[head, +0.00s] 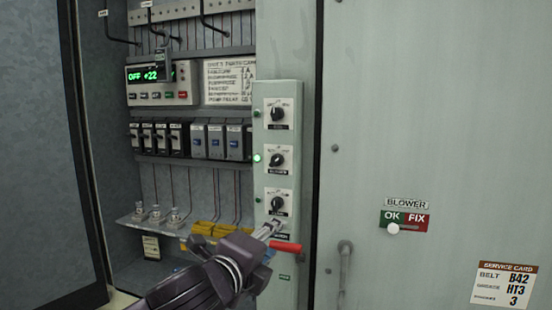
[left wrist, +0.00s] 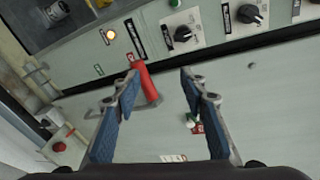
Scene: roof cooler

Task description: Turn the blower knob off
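Three black knobs on white plates run down a narrow pale green panel (head: 289,225). The middle knob (head: 277,160) has a lit green lamp (head: 257,158) beside it; its small label seems to read blower. The top knob (head: 277,114) and bottom knob (head: 278,204) have dim lamps. My left gripper (head: 270,229) is just below the bottom knob, apart from the knobs. In the left wrist view, the left gripper (left wrist: 160,72) is open and empty, with two knobs (left wrist: 181,33) (left wrist: 250,14) beyond its fingertips. My right gripper is not in view.
A red handle (head: 285,247) sits close to the left gripper; it also shows by one finger in the left wrist view (left wrist: 146,82). A display (head: 150,75) reads OFF +22. A blower OK/FIX sign (head: 404,220) and service card (head: 505,285) are on the right door.

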